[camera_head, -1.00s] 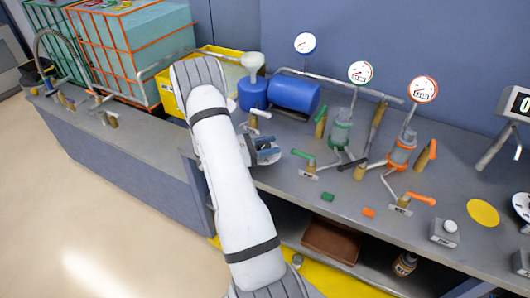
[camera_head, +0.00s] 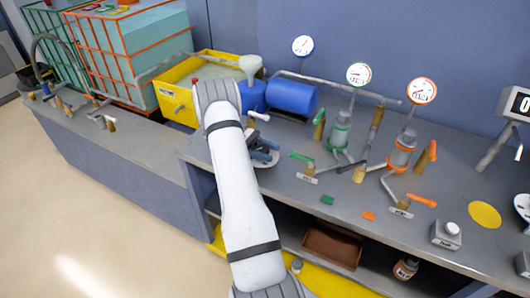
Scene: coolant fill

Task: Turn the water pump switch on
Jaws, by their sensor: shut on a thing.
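My gripper (camera_head: 266,150) is low over the grey bench, below the blue tank, partly hidden by my white arm. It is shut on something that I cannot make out. A grey box with a round white knob (camera_head: 449,230) stands at the right of the bench, well apart from my gripper. Its label is too small to read, so I cannot tell whether it is the water pump switch. A white-handled valve (camera_head: 259,116) shows just above my gripper. The blue tank (camera_head: 293,96) lies behind it.
Green-handled (camera_head: 302,156) and orange-handled (camera_head: 420,200) valves stand right of my gripper, with pipes and gauges behind. A yellow tub (camera_head: 176,104) is at left. A yellow disc (camera_head: 484,214) lies at right. An open shelf with a brown tray (camera_head: 332,245) is below.

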